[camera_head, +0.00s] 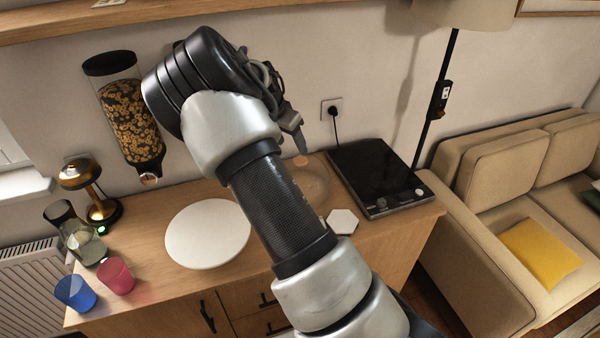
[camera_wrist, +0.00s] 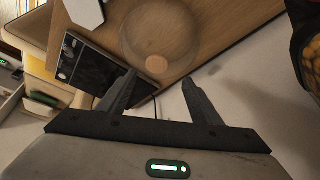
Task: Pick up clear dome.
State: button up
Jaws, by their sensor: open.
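The clear dome (camera_wrist: 178,30) is a see-through round cover with a small round wooden knob (camera_wrist: 157,63). It sits on the wooden counter. In the head view the dome (camera_head: 316,187) is faint and partly hidden behind my arm; its knob shows near my fingertips. My gripper (camera_wrist: 158,78) is open and empty. In the wrist view its two fingers lie on either side of the knob in the picture, with the knob just beyond the tips. I cannot tell the exact gap between them. In the head view my gripper (camera_head: 300,145) is seen edge-on above the dome.
A black hob (camera_head: 372,170) lies right of the dome, and a white hexagonal tile (camera_head: 342,221) in front. A round white board (camera_head: 208,233) lies left. Cups (camera_head: 116,275), a lamp (camera_head: 101,207) and a wall-mounted dispenser (camera_head: 128,115) stand further left. The wall is close behind.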

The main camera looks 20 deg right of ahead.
jog(key=x, duration=0.2)
jog(key=shift+w+d+f, duration=0.1)
jog(key=shift+f, duration=0.15)
jog(key=x, duration=0.2)
jog(key=p+x, duration=0.1)
jog(key=x, duration=0.1)
jog(key=shift+s+d+f, duration=0.1)
jog(key=shift+s+d, duration=0.15)
jog(key=shift+s, duration=0.1)
jog(key=shift+w+d+f, duration=0.15)
jog(key=shift+f, duration=0.25)
grip_shut()
